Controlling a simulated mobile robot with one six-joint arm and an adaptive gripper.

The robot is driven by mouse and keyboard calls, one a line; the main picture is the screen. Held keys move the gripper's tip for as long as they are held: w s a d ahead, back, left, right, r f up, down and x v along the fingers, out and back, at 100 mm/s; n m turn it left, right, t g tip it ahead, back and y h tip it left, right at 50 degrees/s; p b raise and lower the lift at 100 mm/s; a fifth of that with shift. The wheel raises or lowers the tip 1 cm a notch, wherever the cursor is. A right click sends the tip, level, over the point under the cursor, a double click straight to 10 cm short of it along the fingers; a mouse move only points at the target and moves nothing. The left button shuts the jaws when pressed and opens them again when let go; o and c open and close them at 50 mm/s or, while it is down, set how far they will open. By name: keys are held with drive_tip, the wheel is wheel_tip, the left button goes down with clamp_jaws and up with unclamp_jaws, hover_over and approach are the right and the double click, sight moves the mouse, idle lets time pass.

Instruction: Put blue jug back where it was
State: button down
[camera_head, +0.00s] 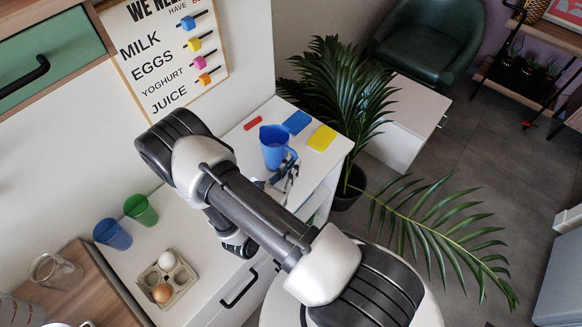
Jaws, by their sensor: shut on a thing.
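The blue jug (273,147) is upright at the right end of the white counter, with its handle toward the right. My gripper (290,167) is at the jug's lower right side, by the handle, and is shut on the jug. My arm reaches across the picture from the lower right and hides part of the counter. I cannot tell whether the jug's base touches the counter.
Near the jug lie a red piece (252,123), a blue block (297,122) and a yellow block (321,138). Blue (112,234) and green (140,210) cups and an egg carton (184,281) stand at left. A potted palm (345,95) is beyond the counter's right end.

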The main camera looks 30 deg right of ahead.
drive_tip(key=shift+f, duration=0.1)
drive_tip(key=c, duration=2.1)
unclamp_jaws()
drive_tip(key=shift+f, duration=0.1)
drive_tip(key=shift+c, duration=0.2)
drive_tip(key=o, duration=0.5)
drive_tip(key=shift+c, duration=0.2)
